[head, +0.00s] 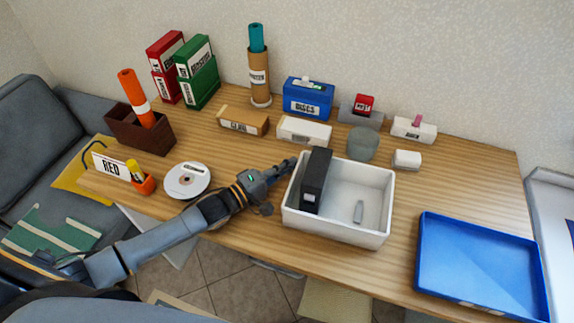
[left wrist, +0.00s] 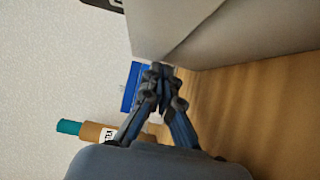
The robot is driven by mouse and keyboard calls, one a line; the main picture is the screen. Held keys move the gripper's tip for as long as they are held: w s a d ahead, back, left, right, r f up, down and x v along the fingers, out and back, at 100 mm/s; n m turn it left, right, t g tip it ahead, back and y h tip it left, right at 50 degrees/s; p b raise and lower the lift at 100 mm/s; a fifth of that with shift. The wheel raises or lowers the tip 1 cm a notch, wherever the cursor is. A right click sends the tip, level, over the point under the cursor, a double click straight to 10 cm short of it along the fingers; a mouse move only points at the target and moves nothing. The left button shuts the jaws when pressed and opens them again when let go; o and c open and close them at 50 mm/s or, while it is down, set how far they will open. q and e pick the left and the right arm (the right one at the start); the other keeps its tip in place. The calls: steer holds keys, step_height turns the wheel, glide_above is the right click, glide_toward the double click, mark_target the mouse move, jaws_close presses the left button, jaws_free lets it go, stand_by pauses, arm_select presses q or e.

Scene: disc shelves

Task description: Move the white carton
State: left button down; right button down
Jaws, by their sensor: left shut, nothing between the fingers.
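A long white carton (head: 304,130) with a printed label lies on the desk behind the white bin and in front of the blue box. My left gripper (head: 290,163) is shut and empty. It is beside the left rear corner of the bin, in front of the carton and apart from it. In the left wrist view its closed fingertips (left wrist: 162,72) are near the bin's pale wall (left wrist: 240,35); I cannot make out the carton there. My right gripper is not in view.
A brown carton (head: 243,121), blue box (head: 308,99) and grey-green round container (head: 362,143) are near the white carton. A blue tray (head: 480,265) sits front right.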

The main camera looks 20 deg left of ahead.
mark_target(339, 199)
arm_select(q)
steer(key=s+d, duration=0.1)
steer(key=d, duration=0.1)
steer(key=s+d+p, duration=0.1)
steer(key=d, duration=0.2)
steer(key=s+d+p, duration=0.1)
steer(key=d, duration=0.1)
steer(key=shift+d, duration=0.25)
steer(key=shift+s+p, duration=0.1)
steer(key=shift+p, duration=0.2)
